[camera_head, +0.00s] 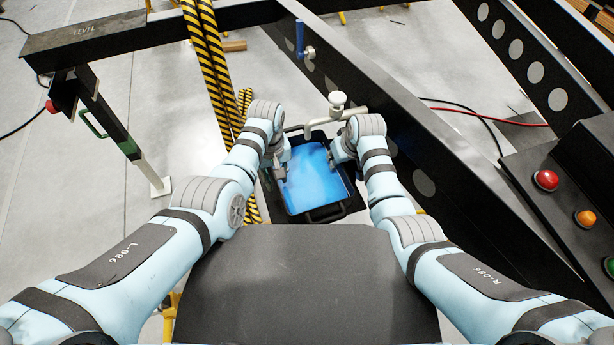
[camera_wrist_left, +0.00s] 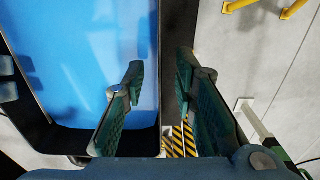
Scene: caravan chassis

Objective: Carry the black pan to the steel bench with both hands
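The black pan (camera_head: 326,213) is in the middle of the head view, between my two hands. A flat, glossy blue surface (camera_head: 314,178) fills its inside. My left gripper (camera_head: 280,172) is at its left side. In the left wrist view the fingers (camera_wrist_left: 160,72) are spread, one over the blue inside and one outside the pan's black wall (camera_wrist_left: 174,50), with gaps showing beside the wall. My right gripper (camera_head: 334,160) is at the pan's right side; its fingers are too small and hidden to read. I cannot make out a steel bench.
Black chassis beams (camera_head: 400,95) run diagonally right of the pan. Yellow-black striped posts (camera_head: 208,60) stand left of it. A pale pipe with a knob (camera_head: 338,100) lies just beyond the pan. A control box with coloured buttons (camera_head: 546,180) is at right. Grey floor is open at left.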

